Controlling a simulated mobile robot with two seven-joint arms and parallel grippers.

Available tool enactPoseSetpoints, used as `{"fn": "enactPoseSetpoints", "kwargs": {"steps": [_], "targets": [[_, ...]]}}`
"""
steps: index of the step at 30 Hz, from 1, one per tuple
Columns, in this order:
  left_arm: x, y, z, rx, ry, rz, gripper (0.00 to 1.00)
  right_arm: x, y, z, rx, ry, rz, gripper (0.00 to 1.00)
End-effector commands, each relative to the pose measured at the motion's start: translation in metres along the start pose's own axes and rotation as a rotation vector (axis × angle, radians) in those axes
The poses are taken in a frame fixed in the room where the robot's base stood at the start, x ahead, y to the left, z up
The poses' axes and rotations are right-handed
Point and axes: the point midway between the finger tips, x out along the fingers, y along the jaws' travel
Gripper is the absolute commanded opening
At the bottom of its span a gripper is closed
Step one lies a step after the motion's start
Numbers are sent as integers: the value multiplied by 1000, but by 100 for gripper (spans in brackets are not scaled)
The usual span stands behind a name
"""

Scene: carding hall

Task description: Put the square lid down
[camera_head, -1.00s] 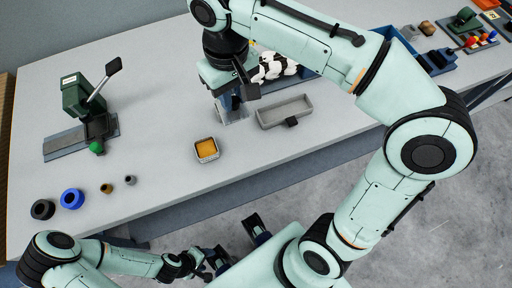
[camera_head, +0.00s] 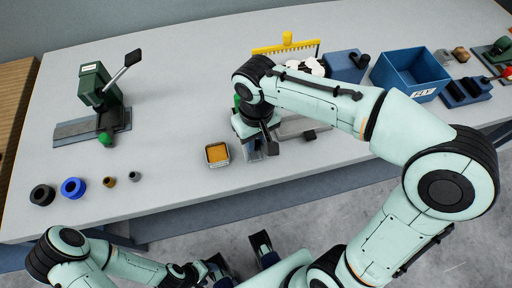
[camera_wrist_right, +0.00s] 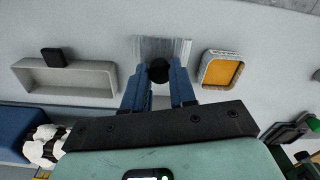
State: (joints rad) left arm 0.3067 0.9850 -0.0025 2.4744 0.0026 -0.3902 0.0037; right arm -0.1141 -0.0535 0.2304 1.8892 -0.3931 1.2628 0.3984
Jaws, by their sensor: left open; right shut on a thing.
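My right gripper (camera_head: 259,146) is shut on the black knob of the square lid. In the right wrist view the lid (camera_wrist_right: 178,45) is a pale, streaky, see-through plate, and its knob (camera_wrist_right: 158,70) sits between the fingers (camera_wrist_right: 159,88). In the head view the lid is mostly hidden by the gripper. I cannot tell whether it touches the table. A small square tin with an orange inside (camera_head: 217,154) stands just left of it, apart; it also shows in the wrist view (camera_wrist_right: 221,70). My left gripper (camera_head: 240,257) is open and empty, in front of the table.
A grey tray with a black handle (camera_wrist_right: 66,78) lies close to the right gripper. A green lever press (camera_head: 97,88) stands at the left, with several rings in front. A blue box (camera_head: 410,75) is at the right. The table (camera_head: 175,110) between press and tin is bare.

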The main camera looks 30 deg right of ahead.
Motion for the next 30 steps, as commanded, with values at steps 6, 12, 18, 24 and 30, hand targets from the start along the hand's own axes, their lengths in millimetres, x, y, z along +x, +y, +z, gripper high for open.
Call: {"fn": "enactPoseSetpoints", "kwargs": {"steps": [6,12,18,24,30], "targets": [[5,-1,-3,1,8,2,56,33,0,1,0,-4,1,0],[6,-1,-4,2,12,3,56,43,0,0,0,-1,0,0],[6,-1,-4,1,12,3,56,43,0,0,0,0,0,0],[7,-1,-5,2,16,3,56,46,0,0,0,-1,0,48],[7,-1,-5,2,15,3,56,46,0,0,0,-1,0,51]]}}
